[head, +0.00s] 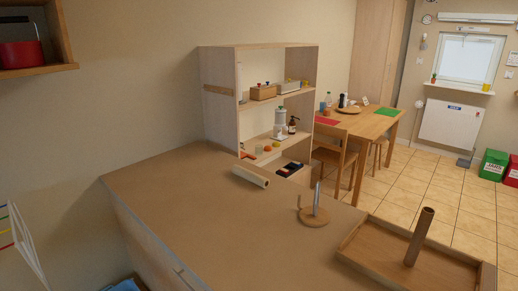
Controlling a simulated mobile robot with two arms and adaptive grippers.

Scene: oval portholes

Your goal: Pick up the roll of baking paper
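A pale roll (251,177), which looks like the roll of baking paper, lies on its side at the far edge of the brown counter (215,215), near the open shelf unit. Its near end faces toward the lower right and shows a darker ring. Neither of my grippers shows in the head view, and nothing is seen touching the roll.
A round wooden stand (314,219) with upright posts is on the counter, right of the roll. A wooden tray (365,262) holding an upright brown tube (419,237) is at the right. The counter's left and middle are clear. A shelf unit (220,103) stands behind.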

